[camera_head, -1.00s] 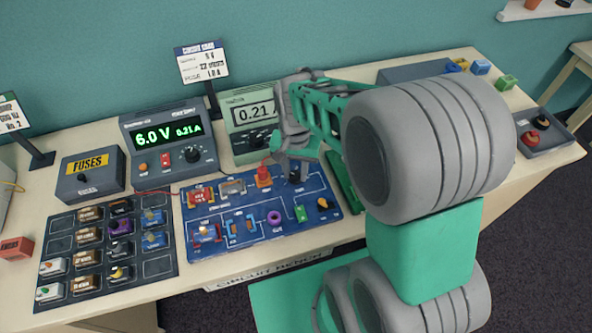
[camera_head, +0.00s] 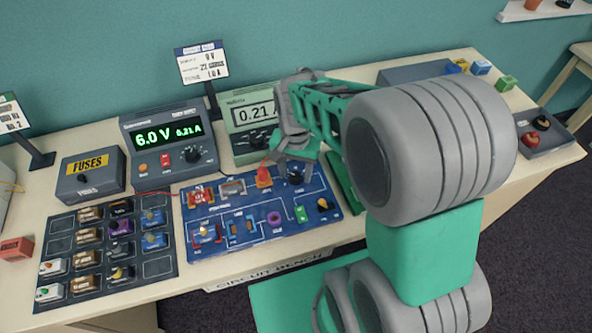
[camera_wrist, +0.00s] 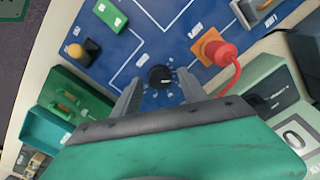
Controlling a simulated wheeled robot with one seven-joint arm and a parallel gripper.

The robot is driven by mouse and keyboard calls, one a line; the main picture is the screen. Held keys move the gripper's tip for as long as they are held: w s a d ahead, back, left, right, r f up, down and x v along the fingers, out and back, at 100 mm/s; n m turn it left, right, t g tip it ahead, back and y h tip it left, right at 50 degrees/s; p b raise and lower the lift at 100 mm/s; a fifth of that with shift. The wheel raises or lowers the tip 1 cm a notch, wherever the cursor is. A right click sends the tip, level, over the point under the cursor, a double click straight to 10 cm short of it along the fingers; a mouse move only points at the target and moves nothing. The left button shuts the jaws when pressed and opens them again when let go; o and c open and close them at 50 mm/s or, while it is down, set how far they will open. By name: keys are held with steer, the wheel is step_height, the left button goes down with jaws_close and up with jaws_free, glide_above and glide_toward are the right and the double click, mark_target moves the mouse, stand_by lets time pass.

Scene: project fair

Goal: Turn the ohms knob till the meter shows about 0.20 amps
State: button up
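The blue circuit board (camera_head: 262,243) lies on the bench. Its black ohms knob (camera_head: 295,173) is near the top right, and the knob also shows in the wrist view (camera_wrist: 160,76). My gripper (camera_head: 291,156) is over the knob. In the wrist view, its two fingers (camera_wrist: 159,84) are spread on either side of the knob with a gap to each, so it is open and holds nothing. The knob's pointer is too small to read.
A red plug on an orange block (camera_head: 263,176) with a red lead stands close beside the knob. The power supply (camera_head: 165,145) shows 6.0 V and 0.21 A. A fuse box (camera_head: 90,178) and a dark parts tray (camera_head: 105,250) are to the left.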

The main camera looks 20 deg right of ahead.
mark_target(297, 178)
steer(key=shift+r, duration=0.1)
step_height(297, 178, up, 8)
steer(key=shift+f+b, duration=0.2)
steer(key=shift+b, duration=0.3)
steer(key=shift+w+n, duration=0.4)
steer(key=shift+n, duration=0.8)
steer(key=s+f+n, duration=0.2)
steer(key=shift+f, duration=0.35)
steer(key=s+n+t, duration=0.1)
steer(key=s+n, duration=0.1)
steer(key=s, duration=0.2)
steer(key=shift+s+f, duration=0.1)
step_height(297, 178, up, 6)
steer(key=s+t, duration=0.1)
steer(key=t, duration=0.1)
steer(key=shift+s+r+t, duration=0.2)
steer(key=shift+s+t, duration=0.15)
steer(key=shift+t, duration=0.05)
